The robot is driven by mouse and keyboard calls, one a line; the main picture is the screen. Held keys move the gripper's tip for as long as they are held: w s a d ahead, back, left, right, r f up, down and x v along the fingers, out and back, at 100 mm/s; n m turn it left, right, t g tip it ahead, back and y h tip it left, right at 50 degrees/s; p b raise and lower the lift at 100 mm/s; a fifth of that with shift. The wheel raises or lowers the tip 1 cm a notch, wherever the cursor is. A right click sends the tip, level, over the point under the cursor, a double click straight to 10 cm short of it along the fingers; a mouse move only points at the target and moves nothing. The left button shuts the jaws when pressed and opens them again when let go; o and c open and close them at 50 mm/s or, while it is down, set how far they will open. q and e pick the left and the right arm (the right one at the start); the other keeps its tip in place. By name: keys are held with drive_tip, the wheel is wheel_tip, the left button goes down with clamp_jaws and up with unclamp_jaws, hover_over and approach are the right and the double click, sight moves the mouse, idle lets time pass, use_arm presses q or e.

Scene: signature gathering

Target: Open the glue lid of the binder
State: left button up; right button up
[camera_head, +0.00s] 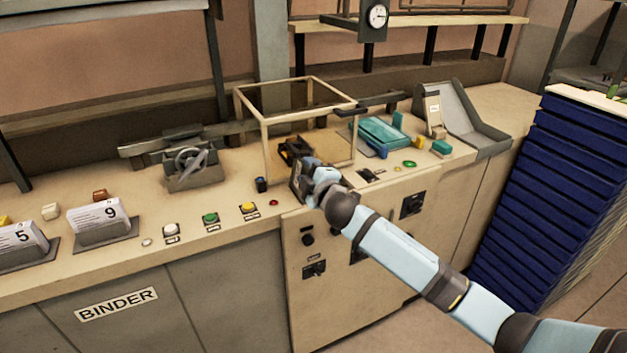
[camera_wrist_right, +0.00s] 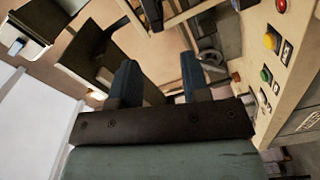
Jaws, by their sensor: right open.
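The binder is a beige counter machine with a "BINDER" label (camera_head: 116,304) on its front. A clear box with a pale frame (camera_head: 268,136) stands on its top and looks closed. A dark handle (camera_head: 351,110) sits at its upper right front corner. I cannot tell for sure which part is the glue lid. A teal lidded unit (camera_head: 382,131) lies right of the box. My right gripper (camera_head: 296,164) is at the box's lower front, open and empty; its two dark fingers (camera_wrist_right: 160,82) show apart in the right wrist view. My left gripper is not in view.
A row of buttons, including a green one (camera_head: 210,218) and a yellow one (camera_head: 248,208), lines the counter's front edge. A handwheel (camera_head: 190,159) stands to the left. A tall stack of blue trays (camera_head: 550,190) stands at the right. A gauge (camera_head: 377,16) hangs above.

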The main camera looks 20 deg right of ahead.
drive_tip(key=shift+s+d, duration=0.1)
drive_tip(key=shift+s, duration=1.4)
drive_tip(key=s+a+f+m+g+y+p, duration=0.1)
drive_tip(key=s+a+f+m+g, duration=0.25)
drive_tip(key=s+f, duration=0.85)
drive_tip(key=s+a+f+m+g+y, duration=0.15)
drive_tip(key=s+f+m, duration=0.25)
drive_tip(key=s+f, duration=0.85)
drive_tip(key=s+f+m+g, duration=0.1)
drive_tip(key=s+f+m, duration=0.1)
drive_tip(key=s, duration=0.5)
drive_tip(key=s+f+m+g, duration=0.1)
drive_tip(key=s+m, duration=0.1)
drive_tip(key=s, duration=0.5)
drive_tip(key=shift+a+f+m+h+p, duration=0.35)
drive_tip(key=shift+a+f+h+p, duration=0.05)
drive_tip(key=shift+a+h, duration=0.05)
drive_tip(key=shift+w, duration=0.1)
